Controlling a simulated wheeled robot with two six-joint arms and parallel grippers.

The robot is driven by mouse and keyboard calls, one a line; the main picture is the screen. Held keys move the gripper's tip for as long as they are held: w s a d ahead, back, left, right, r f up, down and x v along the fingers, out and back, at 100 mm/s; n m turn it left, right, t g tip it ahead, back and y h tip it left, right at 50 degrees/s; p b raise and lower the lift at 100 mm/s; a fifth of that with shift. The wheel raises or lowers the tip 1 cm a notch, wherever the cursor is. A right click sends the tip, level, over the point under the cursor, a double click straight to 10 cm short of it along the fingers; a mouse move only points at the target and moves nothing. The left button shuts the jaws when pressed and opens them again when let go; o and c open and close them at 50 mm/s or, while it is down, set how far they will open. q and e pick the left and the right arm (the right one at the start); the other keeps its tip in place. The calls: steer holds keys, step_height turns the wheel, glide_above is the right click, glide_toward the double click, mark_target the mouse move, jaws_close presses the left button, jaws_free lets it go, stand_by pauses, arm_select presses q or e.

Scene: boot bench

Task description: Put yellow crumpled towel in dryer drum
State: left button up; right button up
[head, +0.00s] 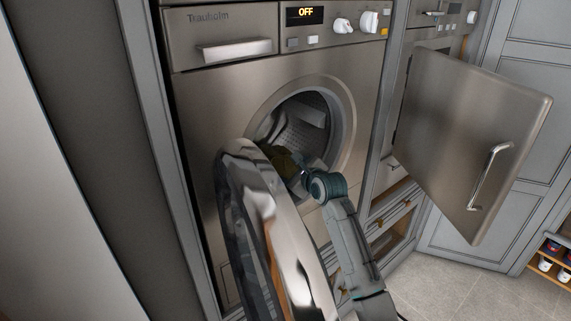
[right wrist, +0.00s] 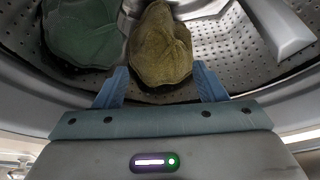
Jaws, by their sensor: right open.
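The yellow crumpled towel (right wrist: 160,47) lies inside the dryer drum (right wrist: 235,60), just beyond and between the fingertips of my right gripper (right wrist: 160,85). The jaws are apart and do not close on it. In the head view the towel (head: 285,162) shows dark yellow at the drum opening, partly hidden by the right gripper (head: 300,168). The drum (head: 305,125) is metal with small holes. The round dryer door (head: 255,220) stands open. My left gripper is not in view.
A green crumpled cloth (right wrist: 82,30) lies left of the towel in the drum. The open dryer door stands close left of my right arm. A metal cabinet door (head: 470,130) hangs open on the right. The tiled floor (head: 460,280) is clear.

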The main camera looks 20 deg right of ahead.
mark_target(282, 158)
steer(key=shift+w+a+p, duration=0.1)
steer(key=shift+w+p, duration=0.4)
steer(key=shift+w, duration=0.4)
steer(key=p+x, duration=0.1)
steer(key=x, duration=0.2)
steer(key=shift+p+x, duration=0.45)
steer(key=shift+x, duration=1.5)
steer(key=shift+w+f, duration=0.1)
steer(key=shift+f, duration=0.2)
steer(key=shift+c, duration=0.3)
steer(key=c, duration=1.1)
steer(key=shift+r+p, duration=0.4)
steer(key=shift+r, duration=0.55)
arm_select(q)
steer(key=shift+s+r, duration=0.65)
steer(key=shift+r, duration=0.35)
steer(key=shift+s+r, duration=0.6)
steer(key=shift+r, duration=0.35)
arm_select(e)
steer(key=shift+r, duration=0.65)
steer(key=shift+r, duration=0.1)
steer(key=shift+r, duration=5.4)
